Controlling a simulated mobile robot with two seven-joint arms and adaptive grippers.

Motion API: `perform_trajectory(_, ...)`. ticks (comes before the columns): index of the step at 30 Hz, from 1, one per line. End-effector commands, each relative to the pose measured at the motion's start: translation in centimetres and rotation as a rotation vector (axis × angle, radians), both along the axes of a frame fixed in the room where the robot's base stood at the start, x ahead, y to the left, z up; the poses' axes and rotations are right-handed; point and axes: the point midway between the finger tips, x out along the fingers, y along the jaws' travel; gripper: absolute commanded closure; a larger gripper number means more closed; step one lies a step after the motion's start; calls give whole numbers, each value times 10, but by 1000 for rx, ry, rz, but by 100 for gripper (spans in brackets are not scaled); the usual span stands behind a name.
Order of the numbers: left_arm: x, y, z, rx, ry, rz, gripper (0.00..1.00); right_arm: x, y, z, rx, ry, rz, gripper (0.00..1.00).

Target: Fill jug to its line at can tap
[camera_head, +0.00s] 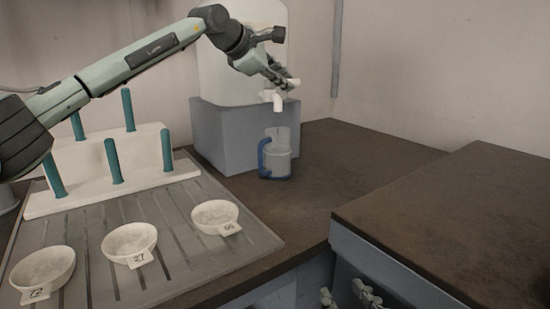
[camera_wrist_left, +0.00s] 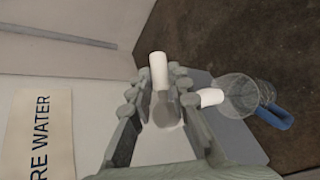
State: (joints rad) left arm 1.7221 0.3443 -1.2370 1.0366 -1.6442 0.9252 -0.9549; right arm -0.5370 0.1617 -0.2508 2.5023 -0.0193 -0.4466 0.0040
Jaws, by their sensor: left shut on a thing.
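The clear jug (camera_head: 281,166) with a blue handle stands upright on the dark worktop below the can tap's white spout (camera_head: 278,102). It also shows in the left wrist view (camera_wrist_left: 240,92). I cannot tell its water level or whether water is running. My left gripper (camera_head: 280,76) is at the tap, shut on the white tap lever (camera_wrist_left: 159,68), which sticks out between its fingers in the left wrist view. The large pale water can (camera_head: 225,85) stands behind, partly hidden by my left arm. My right gripper (camera_head: 348,296) is cut by the bottom edge, its fingers apart and empty.
The can rests on a blue-grey block (camera_head: 228,140). At left are a white rack with teal pegs (camera_head: 98,190) and a grooved grey board (camera_head: 185,262) with three numbered white dishes (camera_head: 130,243). A raised dark counter (camera_head: 470,215) is at right. The worktop right of the jug is clear.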

Motion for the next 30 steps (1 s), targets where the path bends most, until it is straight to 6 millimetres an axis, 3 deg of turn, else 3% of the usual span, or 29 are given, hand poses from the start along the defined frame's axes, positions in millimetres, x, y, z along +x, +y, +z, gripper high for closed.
perform_trajectory(16, 1, 4, -4, 5, 9, 7, 100, 0, 0, -1, 0, 0, 0, 60)
perform_trajectory(24, 5, 2, -8, 7, 3, 151, 100, 0, 0, -35, 0, 0, 0, 60)
perform_trajectory(30, 9, 4, -4, 4, 5, 234, 100, 0, 0, -43, 0, 0, 0, 60)
